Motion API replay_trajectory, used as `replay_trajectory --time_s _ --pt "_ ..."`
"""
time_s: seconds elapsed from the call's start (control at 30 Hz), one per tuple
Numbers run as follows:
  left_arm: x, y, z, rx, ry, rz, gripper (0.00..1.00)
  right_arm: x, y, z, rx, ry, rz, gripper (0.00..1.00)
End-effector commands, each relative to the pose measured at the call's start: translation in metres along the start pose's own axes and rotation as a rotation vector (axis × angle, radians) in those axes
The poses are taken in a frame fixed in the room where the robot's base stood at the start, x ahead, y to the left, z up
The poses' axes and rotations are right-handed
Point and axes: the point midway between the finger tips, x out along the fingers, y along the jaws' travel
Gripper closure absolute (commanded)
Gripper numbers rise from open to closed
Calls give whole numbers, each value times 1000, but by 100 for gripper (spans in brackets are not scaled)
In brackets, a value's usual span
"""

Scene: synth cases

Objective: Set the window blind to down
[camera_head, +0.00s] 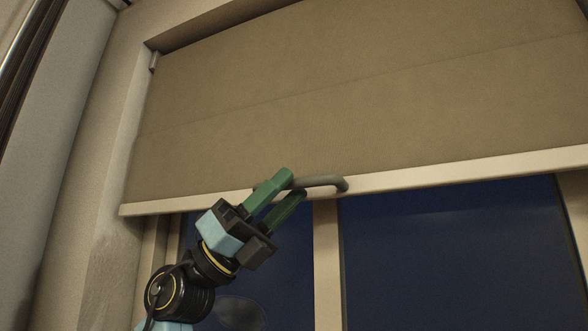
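The window blind (330,90) is a tan fabric shade covering the upper part of the window. Its pale bottom bar (450,174) crosses the picture, with dark glass showing below it. My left gripper (292,185) reaches up from below with two green fingers spread apart. The fingertips are at the handle's left part, which runs across the gap between them and is partly hidden by the upper finger. I cannot tell whether a finger touches it. My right gripper is out of view.
A pale window frame surrounds the blind, with a vertical post (327,260) between dark panes (450,260). A grey curtain or wall panel (50,130) stands at the left.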

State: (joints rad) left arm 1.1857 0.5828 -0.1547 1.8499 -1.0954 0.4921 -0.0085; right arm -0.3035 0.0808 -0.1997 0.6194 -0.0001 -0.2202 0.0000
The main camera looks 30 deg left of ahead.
Motion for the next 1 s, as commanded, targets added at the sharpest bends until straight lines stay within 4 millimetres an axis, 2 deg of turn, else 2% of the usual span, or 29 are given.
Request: replay_trajectory --time_s 0.03,0.2,0.5,0.57,0.8,1.0 --pt "9 -1 2 -1 0 -1 64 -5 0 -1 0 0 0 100" --pt "20 0 1 -2 -1 1 64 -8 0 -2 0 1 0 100" --pt "22 1 0 -2 -1 1 64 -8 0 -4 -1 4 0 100" --pt "22 1 0 -2 -1 1 69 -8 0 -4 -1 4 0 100" --pt "22 1 0 -2 -1 1 100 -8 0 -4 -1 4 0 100" --pt "22 1 0 -2 -1 1 100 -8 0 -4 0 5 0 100"
